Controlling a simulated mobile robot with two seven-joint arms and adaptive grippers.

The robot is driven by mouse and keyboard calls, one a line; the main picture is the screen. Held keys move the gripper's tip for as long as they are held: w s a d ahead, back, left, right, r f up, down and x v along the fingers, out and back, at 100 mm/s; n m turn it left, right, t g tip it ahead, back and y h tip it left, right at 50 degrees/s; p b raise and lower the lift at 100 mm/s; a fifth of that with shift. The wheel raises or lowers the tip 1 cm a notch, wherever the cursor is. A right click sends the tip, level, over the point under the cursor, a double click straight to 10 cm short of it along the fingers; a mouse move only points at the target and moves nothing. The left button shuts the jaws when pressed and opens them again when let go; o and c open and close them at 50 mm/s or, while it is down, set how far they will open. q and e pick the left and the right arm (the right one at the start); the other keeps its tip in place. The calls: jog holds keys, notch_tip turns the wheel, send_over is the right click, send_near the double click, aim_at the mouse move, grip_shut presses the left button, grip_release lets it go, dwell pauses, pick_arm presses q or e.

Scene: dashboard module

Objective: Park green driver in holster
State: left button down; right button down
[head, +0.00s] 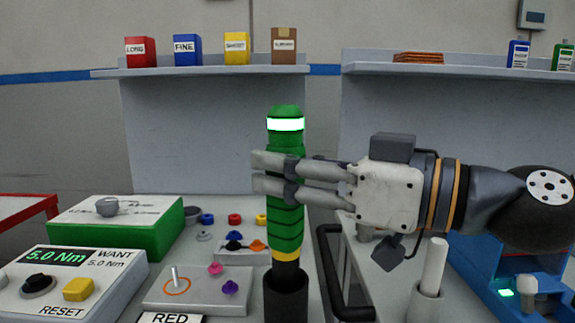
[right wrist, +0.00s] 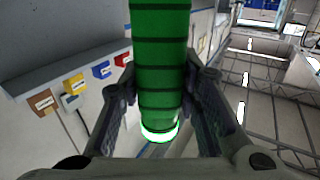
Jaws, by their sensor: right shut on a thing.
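The green driver (head: 286,220) stands upright, with a lit white band near its top, a yellow ring low down and a black nose. My right gripper (head: 272,176) comes in from the right and is shut on its upper body. In the right wrist view the driver (right wrist: 160,65) lies between the two fingers. The dark cylindrical holster (head: 286,300) is directly below, and the driver's nose meets its mouth; I cannot tell how deep the nose sits. The holster's lower part is cut off by the frame. My left gripper is not in view.
A torque box (head: 65,280) reading 5.0 Nm stands at left, with a green-sided box (head: 115,225) behind it. A grey plate (head: 200,290) with small coloured parts lies left of the holster. A black handle (head: 335,270) and a white post (head: 432,265) stand close to its right.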

jog(key=shift+f, duration=0.2)
jog(key=c, duration=1.1)
grip_release()
jog(key=shift+f, duration=0.1)
jog(key=v, duration=1.2)
